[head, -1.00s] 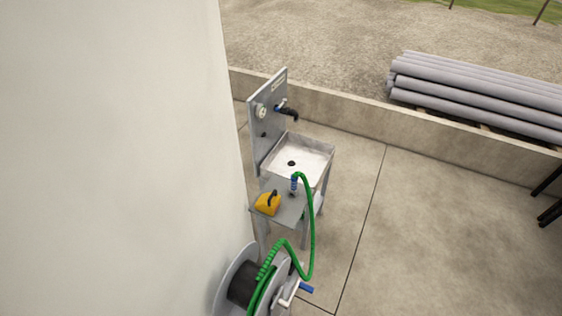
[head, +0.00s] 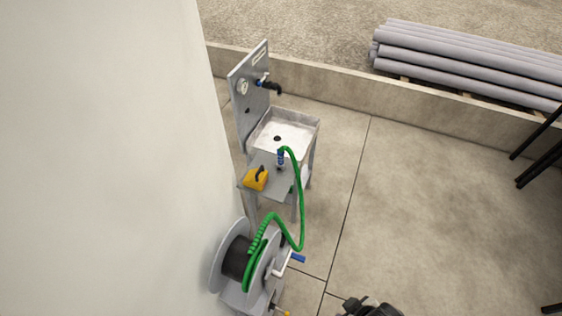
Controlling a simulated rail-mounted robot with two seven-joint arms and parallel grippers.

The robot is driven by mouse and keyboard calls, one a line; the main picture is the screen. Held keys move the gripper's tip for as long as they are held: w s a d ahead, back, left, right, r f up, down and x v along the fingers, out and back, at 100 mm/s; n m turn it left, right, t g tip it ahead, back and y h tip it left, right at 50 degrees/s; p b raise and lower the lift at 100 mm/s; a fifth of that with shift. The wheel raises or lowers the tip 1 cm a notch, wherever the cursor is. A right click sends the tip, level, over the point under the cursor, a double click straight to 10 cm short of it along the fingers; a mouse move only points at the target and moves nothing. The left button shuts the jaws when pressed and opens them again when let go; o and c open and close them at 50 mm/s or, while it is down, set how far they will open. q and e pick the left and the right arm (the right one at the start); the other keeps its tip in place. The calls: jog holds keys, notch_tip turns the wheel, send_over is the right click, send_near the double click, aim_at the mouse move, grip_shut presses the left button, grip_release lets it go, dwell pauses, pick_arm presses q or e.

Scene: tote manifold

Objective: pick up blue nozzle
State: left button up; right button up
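The blue nozzle (head: 281,157) is on the end of a green hose (head: 300,205) in the head view. It stands roughly upright at the small grey side shelf (head: 282,187) in front of the sink. The hose arches from its top and runs down to a grey hose reel (head: 228,250) by the wall. Neither of my grippers can be made out in the head view.
A yellow object (head: 255,180) with a dark handle sits on the shelf left of the nozzle. The sink basin (head: 290,135) and its tap panel (head: 248,95) stand behind. A dark, unclear shape (head: 370,308) is cut off at the bottom. Open paving lies right.

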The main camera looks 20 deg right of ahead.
pick_arm(q)
jog(key=shift+o, duration=0.4)
jog(key=o, duration=0.3)
jog(key=shift+o, duration=0.2)
